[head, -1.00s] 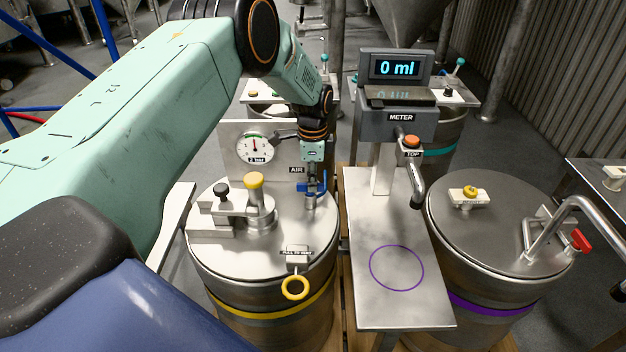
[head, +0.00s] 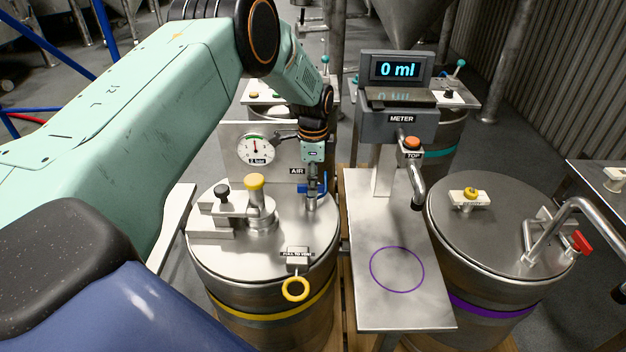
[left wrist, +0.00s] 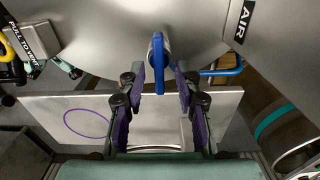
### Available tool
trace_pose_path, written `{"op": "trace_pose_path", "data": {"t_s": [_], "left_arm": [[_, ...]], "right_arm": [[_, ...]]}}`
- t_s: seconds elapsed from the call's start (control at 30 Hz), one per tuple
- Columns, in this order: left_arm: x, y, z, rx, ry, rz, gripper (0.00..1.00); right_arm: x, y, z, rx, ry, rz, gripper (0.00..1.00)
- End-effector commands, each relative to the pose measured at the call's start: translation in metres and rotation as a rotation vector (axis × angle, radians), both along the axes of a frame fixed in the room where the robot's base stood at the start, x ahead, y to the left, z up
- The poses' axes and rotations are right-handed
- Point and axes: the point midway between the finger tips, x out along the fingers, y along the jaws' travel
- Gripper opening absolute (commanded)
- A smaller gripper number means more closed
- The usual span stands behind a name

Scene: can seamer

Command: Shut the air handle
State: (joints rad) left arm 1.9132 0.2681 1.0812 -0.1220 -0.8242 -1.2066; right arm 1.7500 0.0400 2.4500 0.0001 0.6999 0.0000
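The blue air handle (head: 303,188) is on the yellow-banded drum's lid, below the AIR label (head: 297,171). My left gripper (head: 313,190) is over it and hides part of it. In the left wrist view, a blue upright part of the handle (left wrist: 158,60) stands between the two open fingers of my left gripper (left wrist: 160,80). A gap shows on each side, so the fingers look apart from it.
A pressure gauge (head: 255,149) stands behind the lid. A yellow-topped knob (head: 254,182) and a yellow pull ring (head: 295,289) are close by on the drum. The meter stand (head: 398,125) rises just right. Its plate (head: 400,310) is bare.

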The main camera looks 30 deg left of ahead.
Motion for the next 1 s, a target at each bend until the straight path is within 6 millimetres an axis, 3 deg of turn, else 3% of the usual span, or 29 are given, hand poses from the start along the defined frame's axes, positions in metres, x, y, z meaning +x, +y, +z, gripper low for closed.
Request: {"op": "trace_pose_path", "data": {"t_s": [0.6, 0.8, 1.0], "left_arm": [[0.001, 0.0, 0.104, 0.001, -0.003, 0.0, 0.33], [0.001, 0.0, 0.118, 0.001, -0.001, 0.0, 0.33], [0.001, 0.0, 0.119, 0.001, -0.001, 0.0, 0.33]], "right_arm": [[0.0, 0.0, 0.0, 0.0, 0.0, 0.0, 0.0], [0.0, 0.0, 0.0, 0.0, 0.0, 0.0, 0.0], [0.0, 0.0, 0.0, 0.0, 0.0, 0.0, 0.0]]}}
